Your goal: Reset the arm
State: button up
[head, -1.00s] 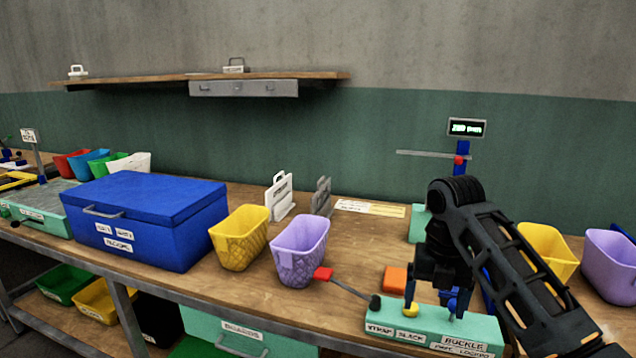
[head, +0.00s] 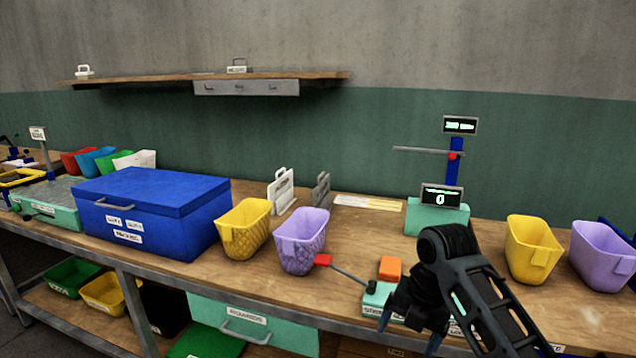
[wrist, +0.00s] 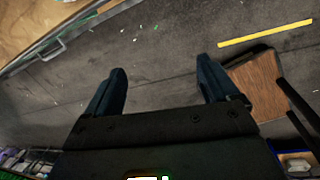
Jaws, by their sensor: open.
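My gripper (head: 406,332) is in front of the bench at the lower right of the head view, over the bench's front edge. In the wrist view its two dark blue fingers (wrist: 160,85) are spread apart with nothing between them, and the grey floor shows beyond. The arm comes in from the lower right and covers much of the mint press base (head: 378,298). A lever with a red tip (head: 323,260) slants up to the left from that base. An orange block (head: 390,268) lies just behind it.
A yellow basket (head: 244,230) and a purple basket (head: 302,241) stand left of the press, beside a big blue box (head: 150,215). Another yellow basket (head: 533,250) and purple basket (head: 602,258) stand to the right. A display reading 0 (head: 441,197) stands behind the gripper.

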jog(key=s+a+f+m+t+y, duration=0.3)
jog(key=s+a+f+m, duration=0.55)
jog(key=f, duration=0.25)
jog(key=s+f+m+t, duration=0.35)
jog(key=s+m, duration=0.45)
jog(key=s, duration=0.5)
jog(key=s+d+r+m+t+h, duration=0.2)
jog(key=s+d+r+m, duration=0.15)
jog(key=s, duration=0.45)
jog(key=s+d+r+m+t+h, duration=0.1)
jog(key=s+d+r+m+t, duration=0.15)
jog(key=s+m, duration=0.4)
jog(key=s+d+r+m+t, duration=0.1)
jog(key=s+d+r, duration=0.2)
jog(key=s+r, duration=0.3)
jog(key=s+d+r+m+t+h, duration=0.1)
jog(key=s+d+r, duration=0.3)
jog(key=r, duration=0.5)
jog(key=s+m, duration=0.1)
jog(key=s, duration=0.1)
jog(key=shift+s+t+h, duration=0.3)
jog(key=shift+s, duration=0.1)
jog(key=shift+m, duration=0.25)
